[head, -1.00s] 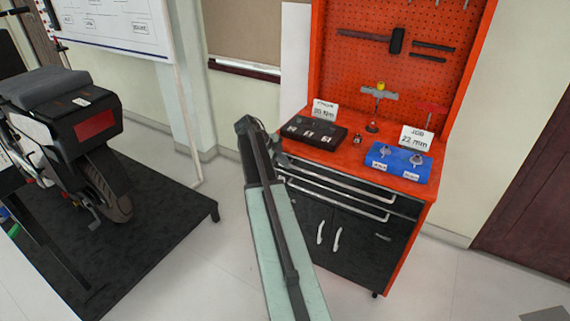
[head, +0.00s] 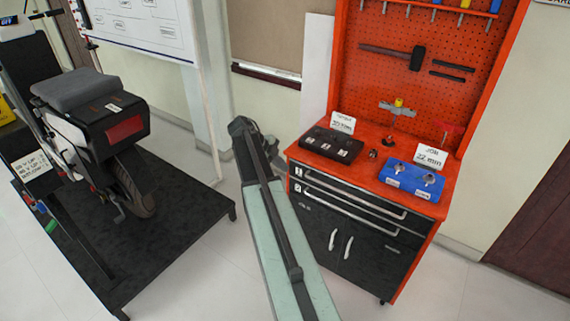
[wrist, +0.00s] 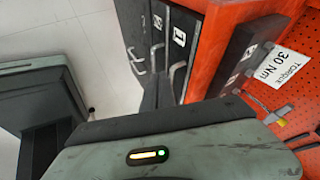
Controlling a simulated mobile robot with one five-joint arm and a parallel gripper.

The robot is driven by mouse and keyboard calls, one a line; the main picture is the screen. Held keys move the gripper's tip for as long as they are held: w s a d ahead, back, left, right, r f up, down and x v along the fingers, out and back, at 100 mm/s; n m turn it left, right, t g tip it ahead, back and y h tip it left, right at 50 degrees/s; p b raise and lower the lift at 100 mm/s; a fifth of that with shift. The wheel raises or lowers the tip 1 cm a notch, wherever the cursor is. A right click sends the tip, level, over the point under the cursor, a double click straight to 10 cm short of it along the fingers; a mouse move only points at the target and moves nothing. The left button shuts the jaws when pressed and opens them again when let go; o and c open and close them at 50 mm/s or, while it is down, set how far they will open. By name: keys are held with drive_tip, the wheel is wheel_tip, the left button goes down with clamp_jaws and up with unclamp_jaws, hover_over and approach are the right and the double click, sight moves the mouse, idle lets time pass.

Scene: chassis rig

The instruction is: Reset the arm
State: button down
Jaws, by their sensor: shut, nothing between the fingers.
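My arm (head: 282,235) reaches up the middle of the head view, in front of the left side of the orange workbench (head: 410,215). My gripper (head: 272,152) is beyond the arm's bend, small, dark and partly hidden behind the arm in that view. In the wrist view, its dark fingers (wrist: 157,92) point toward the cabinet drawers. The gripper is shut and empty, apart from the drawer handles as far as I can tell.
The bench top holds a black socket tray (head: 331,144) with a 30 Nm sign and a blue tray (head: 413,178) with a 22 mm sign. A motorcycle (head: 100,115) stands on a dark platform (head: 185,215) at left. Pale floor lies between them.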

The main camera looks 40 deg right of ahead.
drive_tip(key=w+a+r+n+t+p, duration=0.1)
drive_tip(key=a+n+p, duration=0.1)
drive_tip(key=a, duration=0.6)
drive_tip(key=w+a+r+n+t+y+p, duration=0.1)
drive_tip(key=w+a+r+n+p, duration=0.1)
drive_tip(key=a, duration=0.6)
drive_tip(key=w+a+r+n+p, duration=0.1)
drive_tip(key=a+n+p, duration=0.15)
drive_tip(key=a, duration=0.55)
drive_tip(key=s+a+n+y+p, duration=0.1)
drive_tip(key=s+a+n, duration=0.3)
drive_tip(key=a+n, duration=0.6)
drive_tip(key=s+a+n+t+y, duration=0.1)
drive_tip(key=s+a+n+y, duration=0.3)
drive_tip(key=a+n, duration=0.6)
drive_tip(key=shift+s+f+n+y+p, duration=0.2)
drive_tip(key=shift+f+n+y+p, duration=0.15)
drive_tip(key=shift+n, duration=2.6)
drive_tip(key=shift+r, duration=0.1)
